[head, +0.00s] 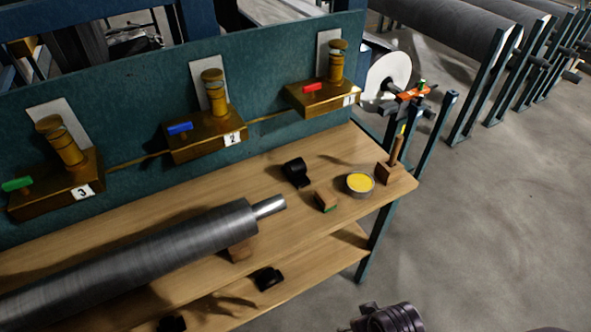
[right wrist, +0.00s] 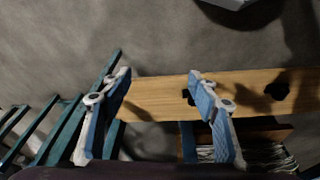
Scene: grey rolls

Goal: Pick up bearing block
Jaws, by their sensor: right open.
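A black block (head: 295,172), apparently a bearing block, sits on the wooden bench top near the back panel in the head view. Another black block (head: 268,278) lies on the lower level, and a third (head: 172,323) is cut by the bottom edge. The right wrist view shows a dark piece (right wrist: 277,90) on a wooden board and another (right wrist: 188,97) partly behind a finger. I cannot match these to the head view. My right gripper (right wrist: 158,76) is open and empty, its fingers spread over the board's near part. My left gripper is not in view.
A steel roller (head: 130,255) lies along the bench (head: 330,155), its shaft end pointing right. A yellow-filled tin (head: 359,184), a brush block (head: 326,200) and a wooden holder (head: 390,172) stand at the right. The floor (head: 490,230) right of the bench is clear.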

